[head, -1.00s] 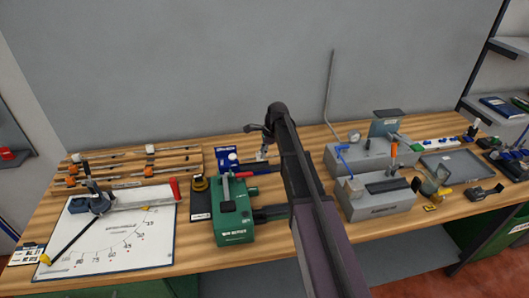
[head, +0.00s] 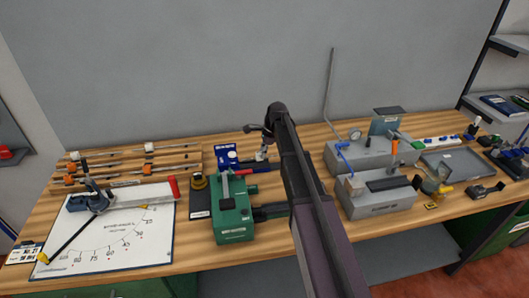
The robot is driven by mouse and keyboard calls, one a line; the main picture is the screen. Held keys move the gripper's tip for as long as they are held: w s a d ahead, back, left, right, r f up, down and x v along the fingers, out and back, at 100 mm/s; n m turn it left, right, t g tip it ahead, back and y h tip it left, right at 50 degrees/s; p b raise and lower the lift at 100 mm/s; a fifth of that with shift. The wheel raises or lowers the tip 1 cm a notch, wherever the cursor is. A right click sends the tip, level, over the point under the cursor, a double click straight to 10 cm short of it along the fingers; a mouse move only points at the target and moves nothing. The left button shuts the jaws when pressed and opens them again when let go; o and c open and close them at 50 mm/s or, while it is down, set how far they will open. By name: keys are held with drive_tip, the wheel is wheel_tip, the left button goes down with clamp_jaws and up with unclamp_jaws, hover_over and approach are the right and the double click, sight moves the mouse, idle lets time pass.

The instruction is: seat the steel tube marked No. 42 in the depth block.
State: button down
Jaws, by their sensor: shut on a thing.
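My gripper (head: 262,154) is at the back middle of the bench, small and partly covered by my own arm. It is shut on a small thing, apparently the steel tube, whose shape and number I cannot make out. A blue block (head: 226,154) with a white label stands just left of the gripper, possibly the depth block; its marking is not readable. I cannot tell whether the held thing touches the block. Several other tubes lie on a wooden rack (head: 122,183) at the left, with orange and white pieces on it.
A green machine (head: 233,213) stands in front of the gripper. A white angle board (head: 150,247) with a blue clamp device (head: 92,199) is at the left front. Grey fixtures (head: 378,203) stand right of my arm. A grey tray (head: 452,162) lies further right.

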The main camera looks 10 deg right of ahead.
drive_tip(key=shift+f+b, duration=1)
drive_tip(key=shift+f, duration=0.1)
idle(1.1)
drive_tip(key=shift+a, duration=2.55)
drive_tip(key=shift+c, duration=2.1)
unclamp_jaws()
drive_tip(key=o, duration=0.3)
drive_tip(key=shift+r, duration=0.1)
drive_tip(key=shift+r+p, duration=3.45)
drive_tip(key=shift+p, duration=0.1)
